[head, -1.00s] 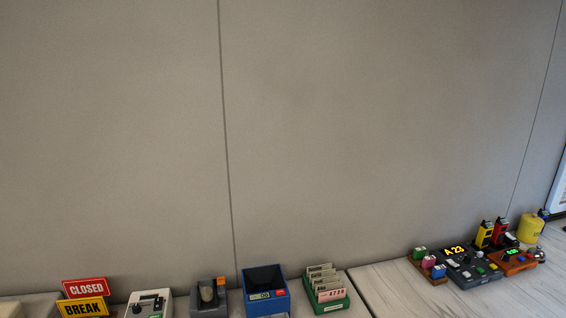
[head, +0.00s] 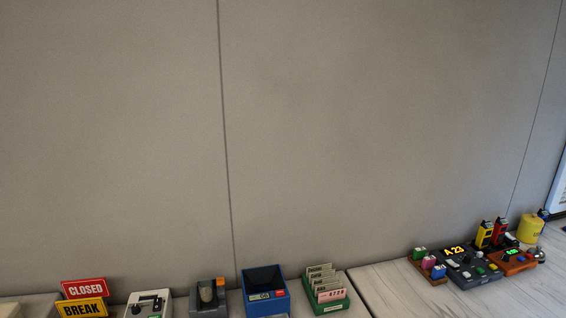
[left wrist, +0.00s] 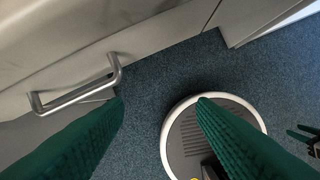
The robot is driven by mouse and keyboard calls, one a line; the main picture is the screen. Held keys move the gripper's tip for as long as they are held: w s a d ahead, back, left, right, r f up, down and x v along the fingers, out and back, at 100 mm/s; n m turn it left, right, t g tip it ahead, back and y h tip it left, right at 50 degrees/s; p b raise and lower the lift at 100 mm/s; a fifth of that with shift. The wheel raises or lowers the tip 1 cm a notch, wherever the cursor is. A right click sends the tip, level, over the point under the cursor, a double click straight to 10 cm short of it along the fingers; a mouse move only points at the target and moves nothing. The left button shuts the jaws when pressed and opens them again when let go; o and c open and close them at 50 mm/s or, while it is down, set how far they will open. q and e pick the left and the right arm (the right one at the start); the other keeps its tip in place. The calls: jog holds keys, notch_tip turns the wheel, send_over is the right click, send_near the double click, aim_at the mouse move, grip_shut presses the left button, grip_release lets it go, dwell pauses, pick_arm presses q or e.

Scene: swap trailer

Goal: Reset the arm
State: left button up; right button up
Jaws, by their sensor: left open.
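My left gripper (left wrist: 160,102) shows in the left wrist view as two dark green ribbed fingers, wide apart with nothing between them. It hangs over the blue-grey carpet (left wrist: 150,75), beside a cabinet front with a metal bar handle (left wrist: 75,95). At the right edge of that view is a small dark green and black part (left wrist: 305,138), which looks like my right gripper; its opening is unclear. Neither gripper shows in the head view.
The head view shows a counter with red CLOSED (head: 85,288) and yellow BREAK (head: 82,309) signs, a blue bin (head: 265,290), a green card holder (head: 327,292) and a dark button console (head: 470,268). A bare wall stands behind.

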pick_arm(q)
jog(key=s+f+g, duration=0.1)
jog(key=s+f, duration=0.1)
jog(key=f, duration=0.7)
jog(key=s+f, duration=0.3)
jog(key=f, duration=0.5)
jog(key=s+a+f+g, duration=0.1)
jog(key=s+a+f, duration=0.2)
jog(key=s+f, duration=1)
jog(key=shift+s, duration=0.7)
